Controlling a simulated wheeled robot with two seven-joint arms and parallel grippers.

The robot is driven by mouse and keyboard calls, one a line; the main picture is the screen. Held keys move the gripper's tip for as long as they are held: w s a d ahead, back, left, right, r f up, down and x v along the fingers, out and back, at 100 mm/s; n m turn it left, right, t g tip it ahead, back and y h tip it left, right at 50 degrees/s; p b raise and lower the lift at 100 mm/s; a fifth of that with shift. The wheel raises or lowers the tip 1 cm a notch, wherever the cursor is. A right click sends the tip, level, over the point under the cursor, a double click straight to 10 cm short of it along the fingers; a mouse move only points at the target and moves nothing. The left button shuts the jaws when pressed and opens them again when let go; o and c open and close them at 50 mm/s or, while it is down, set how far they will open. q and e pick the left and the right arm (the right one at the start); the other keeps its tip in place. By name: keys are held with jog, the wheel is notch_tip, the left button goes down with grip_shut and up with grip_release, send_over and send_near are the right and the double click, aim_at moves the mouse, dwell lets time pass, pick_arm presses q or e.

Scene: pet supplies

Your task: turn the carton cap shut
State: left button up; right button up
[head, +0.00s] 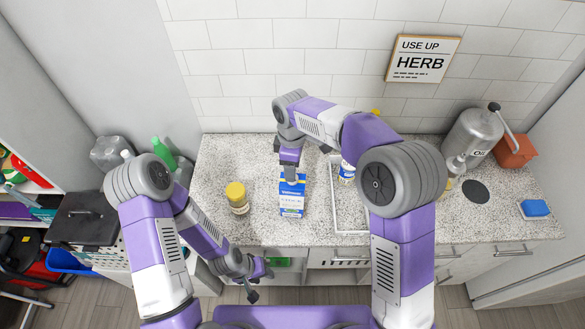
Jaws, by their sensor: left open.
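The blue and white carton (291,207) stands near the front of the speckled counter, left of the sink. Its cap is not clearly visible. My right gripper (290,178) points down at the carton's upper part and overlaps it in the head view. Its fingertips are too small and covered to tell whether they are open or shut, or whether they touch the cap. My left gripper (263,282) is open and empty, low in front of the counter's front edge, apart from the carton.
A yellow-lidded jar (238,206) stands left of the carton. A blue and white container (347,173) is partly hidden behind my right arm. The sink rim (334,205) is to the right. A metal dispenser (470,136) and blue sponge (535,208) are further right. The counter's front left is clear.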

jog(key=shift+f, duration=2.4)
jog(key=c, duration=1)
jog(key=shift+c, duration=0.2)
jog(key=shift+m, duration=0.3)
jog(key=m, duration=0.3)
jog(key=shift+m+b, duration=0.5)
jog(key=shift+m, duration=1.9)
